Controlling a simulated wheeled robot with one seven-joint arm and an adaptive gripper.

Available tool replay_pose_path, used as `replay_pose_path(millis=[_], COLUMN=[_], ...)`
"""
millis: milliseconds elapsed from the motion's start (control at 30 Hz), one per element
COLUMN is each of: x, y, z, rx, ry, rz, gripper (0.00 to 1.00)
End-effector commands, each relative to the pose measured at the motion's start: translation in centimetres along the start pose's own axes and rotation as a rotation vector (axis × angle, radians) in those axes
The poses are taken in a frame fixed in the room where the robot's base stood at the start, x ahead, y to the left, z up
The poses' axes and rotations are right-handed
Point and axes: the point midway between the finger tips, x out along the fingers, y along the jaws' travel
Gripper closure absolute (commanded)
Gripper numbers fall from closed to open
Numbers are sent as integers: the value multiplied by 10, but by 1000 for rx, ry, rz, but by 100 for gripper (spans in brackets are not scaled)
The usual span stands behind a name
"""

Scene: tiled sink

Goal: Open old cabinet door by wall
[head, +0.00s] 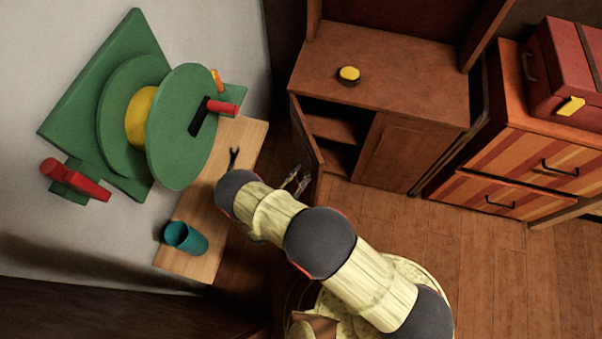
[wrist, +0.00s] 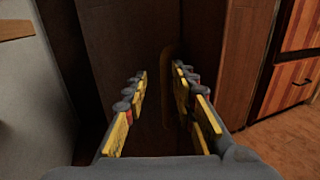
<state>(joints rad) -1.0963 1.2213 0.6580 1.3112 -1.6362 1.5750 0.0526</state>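The old wooden cabinet (head: 420,95) stands against the wall at the top centre of the head view. Its left door (head: 304,135) is swung partly open, showing a shelf and dark inside. Its right door (head: 405,153) is shut. My gripper (head: 298,181) is low in front of the open left door, near its outer face. In the wrist view my gripper (wrist: 159,72) is open, its two yellow-padded fingers apart and pointing at the door panel (wrist: 120,45). A dim curved handle (wrist: 169,85) shows between the fingers. Contact with it cannot be told.
A wooden bench (head: 193,250) with a teal cup (head: 184,237) stands left of my arm. A green wheel device (head: 185,125) is on the left wall. A striped drawer unit (head: 530,165) with a red case (head: 565,75) stands right. Floor (head: 480,250) before the cabinet is clear.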

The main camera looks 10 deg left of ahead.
Motion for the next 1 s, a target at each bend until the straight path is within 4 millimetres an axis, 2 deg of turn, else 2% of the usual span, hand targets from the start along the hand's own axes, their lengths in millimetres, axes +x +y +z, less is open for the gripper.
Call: replay_pose_path(millis=[267,700,1000], x=[-7,-68,-75], y=[-1,1,0], z=[-1,-1,-1], rx=[-2,0,-1], ry=[1,1,1], rz=[1,2,-1], gripper=[73,73,73])
